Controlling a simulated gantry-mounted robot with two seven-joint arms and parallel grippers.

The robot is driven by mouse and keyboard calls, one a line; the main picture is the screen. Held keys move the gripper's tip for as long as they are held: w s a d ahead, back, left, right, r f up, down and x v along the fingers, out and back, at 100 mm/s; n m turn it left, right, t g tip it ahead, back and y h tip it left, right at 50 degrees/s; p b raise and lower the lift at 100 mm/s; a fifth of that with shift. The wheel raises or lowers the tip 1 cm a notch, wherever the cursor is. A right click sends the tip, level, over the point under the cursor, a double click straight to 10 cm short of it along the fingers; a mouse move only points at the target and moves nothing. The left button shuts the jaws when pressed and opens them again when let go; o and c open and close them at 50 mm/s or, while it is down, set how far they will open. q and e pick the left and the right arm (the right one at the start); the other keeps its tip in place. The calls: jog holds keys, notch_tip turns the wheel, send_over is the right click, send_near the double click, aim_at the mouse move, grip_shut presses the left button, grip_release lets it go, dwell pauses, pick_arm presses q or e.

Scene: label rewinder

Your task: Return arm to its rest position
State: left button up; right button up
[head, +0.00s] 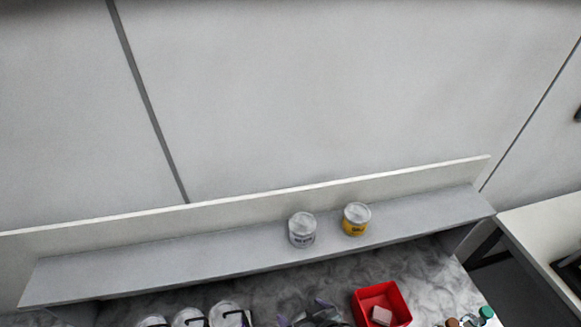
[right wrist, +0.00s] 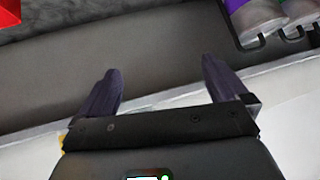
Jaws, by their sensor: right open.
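My right gripper (head: 312,315) shows at the bottom edge of the head view, partly cut off. In the right wrist view its two purple fingers (right wrist: 162,70) stand wide apart with nothing between them. They are over a dark grey surface and a pale edge. My left gripper is in no view.
A red bin (head: 384,303) with a pale block stands right of my right gripper. Several clear-lidded jars (head: 188,318) are to its left. Purple and green items (right wrist: 262,18) stand in a black rack.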

jog(key=s+d+f+m+g+h, duration=0.2)
jog(key=s+d+g+h, duration=0.1)
jog(key=s+d, duration=1.2)
jog(key=d+h, duration=0.1)
jog(key=d, duration=0.3)
jog(key=shift+s+f+g+h, duration=0.25)
jog(key=shift+g+h, duration=0.15)
jog(key=shift+a, duration=0.1)
